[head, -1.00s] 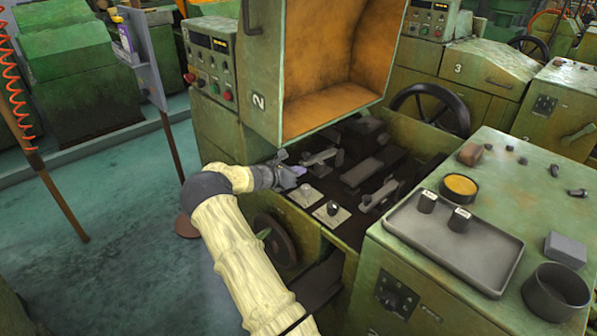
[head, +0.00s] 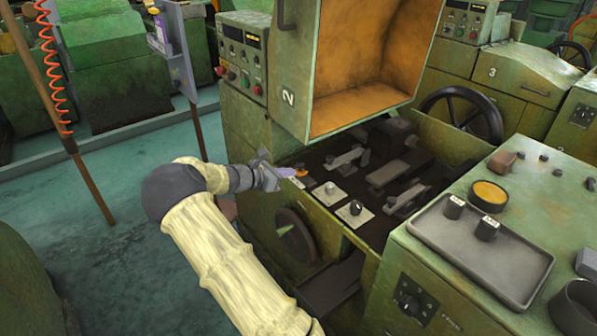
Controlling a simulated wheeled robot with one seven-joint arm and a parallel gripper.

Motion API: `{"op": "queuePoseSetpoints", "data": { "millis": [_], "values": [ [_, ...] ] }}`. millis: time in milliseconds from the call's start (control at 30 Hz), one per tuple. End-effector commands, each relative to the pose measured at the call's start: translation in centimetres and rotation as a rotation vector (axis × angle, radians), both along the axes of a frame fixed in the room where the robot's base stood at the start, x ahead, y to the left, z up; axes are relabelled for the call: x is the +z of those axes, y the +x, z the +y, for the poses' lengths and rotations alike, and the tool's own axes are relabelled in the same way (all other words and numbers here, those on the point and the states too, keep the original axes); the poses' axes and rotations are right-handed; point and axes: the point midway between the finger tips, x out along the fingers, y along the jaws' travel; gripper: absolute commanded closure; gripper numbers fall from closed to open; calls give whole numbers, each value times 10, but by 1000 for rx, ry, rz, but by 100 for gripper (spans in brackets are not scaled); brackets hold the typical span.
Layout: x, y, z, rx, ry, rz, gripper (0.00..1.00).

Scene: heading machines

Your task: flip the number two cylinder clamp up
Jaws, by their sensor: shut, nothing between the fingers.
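Machine number 2 (head: 288,97) stands with its orange-lined hood raised over a dark bed. On the bed, a lever-like metal clamp (head: 346,157) lies low at the back left. A similar clamp (head: 406,196) lies low nearer the front right. I cannot read which of them is the number two cylinder clamp. My gripper (head: 289,172) is shut and empty at the bed's left edge. It is left of both clamps and apart from them.
Two pale plates with knobs (head: 328,193) (head: 355,213) lie along the bed's front edge. A green cabinet at right bears a grey tray (head: 450,249) with two small black blocks. A handwheel (head: 462,113) stands behind the bed. Open floor (head: 110,230) lies left.

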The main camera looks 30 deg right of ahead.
Motion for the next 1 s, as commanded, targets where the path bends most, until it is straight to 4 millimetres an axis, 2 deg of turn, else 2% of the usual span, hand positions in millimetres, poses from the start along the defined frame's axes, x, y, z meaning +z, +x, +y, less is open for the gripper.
{"op": "queuePoseSetpoints", "data": {
  "millis": [133,467,567,833,1000],
  "values": [
    [3,-1,9,0,0,1,100],
    [3,-1,9,-1,-1,1,100],
    [-2,0,0,-3,-3,2,100],
    [-38,3,-48,-3,-4,3,100],
    [-48,4,-58,0,0,0,100]
  ]
}}
